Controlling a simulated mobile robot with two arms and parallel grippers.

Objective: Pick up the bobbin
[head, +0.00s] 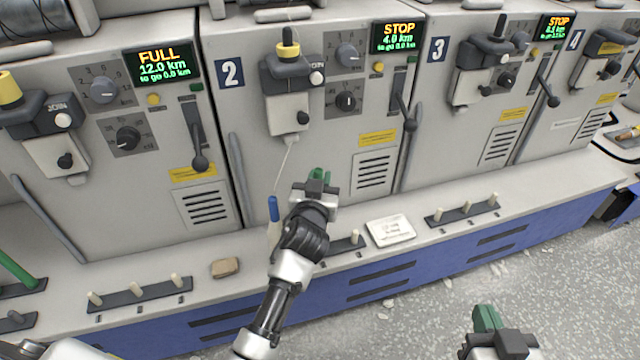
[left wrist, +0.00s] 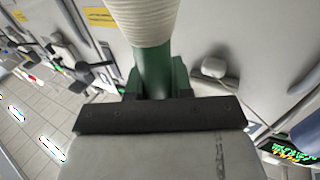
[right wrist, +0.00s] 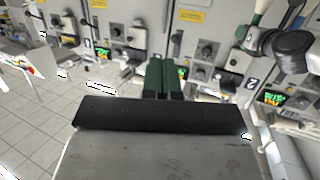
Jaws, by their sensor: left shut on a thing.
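A bobbin of cream yarn (left wrist: 140,18) on a green tube (left wrist: 153,68) is held between the green fingers of my left gripper (left wrist: 158,88). In the head view my left gripper (head: 318,180) is in front of machine 2, above the front ledge. The held bobbin is mostly hidden there behind the gripper and arm. Another bobbin, with a blue tube (head: 273,208) and cream yarn, shows just left of my left wrist, partly hidden. My right gripper (head: 487,318) is low over the floor at the right. Its green fingers are together and empty in the right wrist view (right wrist: 164,76).
The ledge carries peg racks (head: 140,293), (head: 463,212), a white card (head: 390,231) and a small brown block (head: 225,267). Machine 1's display (head: 163,64) reads FULL; the displays of machines 2 (head: 398,36) and 3 read STOP. Floor at the right is open.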

